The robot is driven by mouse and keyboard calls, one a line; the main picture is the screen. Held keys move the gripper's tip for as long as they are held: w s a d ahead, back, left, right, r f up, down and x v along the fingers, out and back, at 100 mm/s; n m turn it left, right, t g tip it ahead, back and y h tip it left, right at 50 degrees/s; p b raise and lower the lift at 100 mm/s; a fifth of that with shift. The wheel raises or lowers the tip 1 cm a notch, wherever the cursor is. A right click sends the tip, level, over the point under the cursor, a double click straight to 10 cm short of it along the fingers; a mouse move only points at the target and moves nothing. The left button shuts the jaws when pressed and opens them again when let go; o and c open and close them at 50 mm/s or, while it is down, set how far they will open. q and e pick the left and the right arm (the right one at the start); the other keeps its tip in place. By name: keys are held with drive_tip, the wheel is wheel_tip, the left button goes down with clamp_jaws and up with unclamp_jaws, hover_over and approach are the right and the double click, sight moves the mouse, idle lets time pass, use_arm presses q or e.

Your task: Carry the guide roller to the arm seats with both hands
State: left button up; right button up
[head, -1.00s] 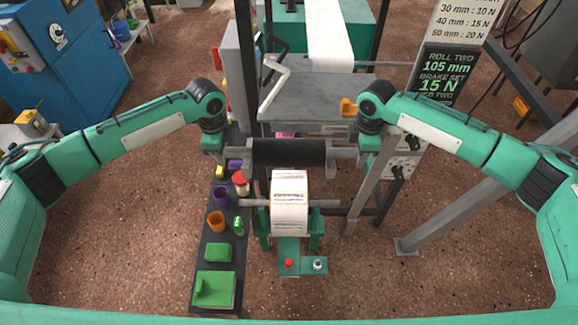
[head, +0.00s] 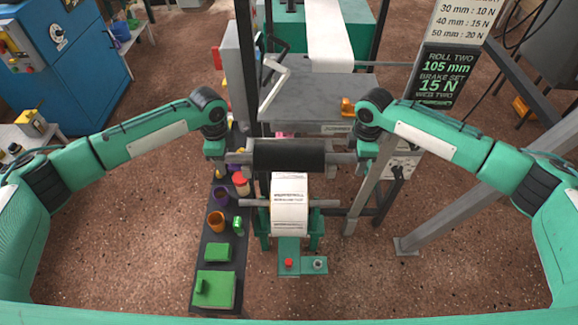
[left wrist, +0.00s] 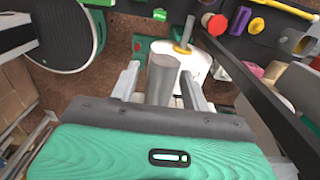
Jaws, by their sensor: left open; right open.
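The guide roller (head: 289,154) is a dark cylinder with grey shaft ends, lying level across the middle of the head view, behind and above the white paper roll. My left gripper (head: 226,162) is at its left shaft end and my right gripper (head: 357,158) at its right end. In the left wrist view a grey shaft end (left wrist: 161,78) shows between the two fingers of my open left gripper (left wrist: 160,88); I cannot tell whether they touch it. My right gripper is open too. The arm seats cannot be made out clearly; the roller and grippers cover that area.
The paper roll (head: 290,200) sits on a green stand (head: 289,256) just in front. A dark tray (head: 210,252) with cups and green blocks lies at left. A grey table (head: 320,100) stands behind. A grey post (head: 365,195) stands at right.

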use_arm(q)
drive_tip(key=shift+r, duration=0.1)
use_arm(e)
drive_tip(key=shift+r, duration=0.25)
use_arm(q)
wheel_tip(320, 180, up, 12)
use_arm(e)
wheel_tip(320, 180, up, 12)
drive_tip(key=shift+f, duration=0.25)
use_arm(q)
drive_tip(key=o, duration=0.3)
use_arm(e)
drive_tip(key=shift+r, duration=0.15)
